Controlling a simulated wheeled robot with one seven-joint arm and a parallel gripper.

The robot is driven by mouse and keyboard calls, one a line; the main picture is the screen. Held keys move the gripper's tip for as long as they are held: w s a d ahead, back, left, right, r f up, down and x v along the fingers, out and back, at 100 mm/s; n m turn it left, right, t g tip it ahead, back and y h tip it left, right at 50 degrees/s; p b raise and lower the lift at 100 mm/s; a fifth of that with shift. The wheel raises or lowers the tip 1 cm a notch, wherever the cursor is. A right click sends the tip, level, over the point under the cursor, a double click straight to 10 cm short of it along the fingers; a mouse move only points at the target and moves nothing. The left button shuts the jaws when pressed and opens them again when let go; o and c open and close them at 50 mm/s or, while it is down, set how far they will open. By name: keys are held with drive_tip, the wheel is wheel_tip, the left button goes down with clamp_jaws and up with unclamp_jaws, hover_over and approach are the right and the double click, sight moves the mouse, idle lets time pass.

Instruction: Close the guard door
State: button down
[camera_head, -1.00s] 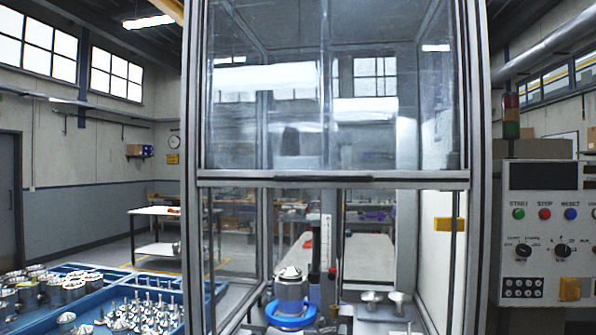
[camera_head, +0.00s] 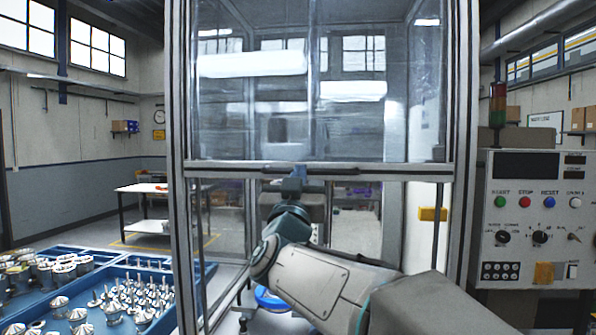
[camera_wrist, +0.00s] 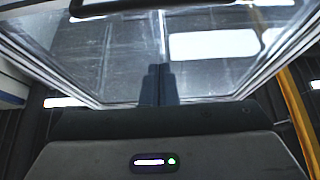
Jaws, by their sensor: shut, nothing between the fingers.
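The guard door (camera_head: 270,120) is a clear panel in a grey frame, raised in the upper part of the machine enclosure. Its bottom rail (camera_head: 400,170) carries a dark handle bar (camera_head: 335,170), with an open gap below. My gripper (camera_head: 298,172) reaches up in front of the rail, its fingertips at the handle. Whether they touch it I cannot tell. In the wrist view my shut, empty fingers (camera_wrist: 158,72) point toward the clear panel (camera_wrist: 120,55), and the dark handle (camera_wrist: 150,5) crosses the top edge.
A control panel (camera_head: 525,220) with buttons and knobs stands to the right. A blue tray (camera_head: 120,268) of metal parts lies at the lower left. A blue ring-shaped fixture (camera_head: 270,300) shows partly behind my arm. Enclosure posts (camera_head: 180,230) flank the opening.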

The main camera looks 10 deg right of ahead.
drive_tip(key=p+x, duration=0.4)
drive_tip(key=x, duration=0.5)
drive_tip(key=f, duration=0.2)
drive_tip(key=w+f+p, duration=0.1)
drive_tip(key=f, duration=0.1)
drive_tip(key=shift+d, duration=0.2)
drive_tip(key=shift+f, duration=0.1)
wheel_tip(320, 180, down, 52)
drive_tip(key=b, duration=4.9)
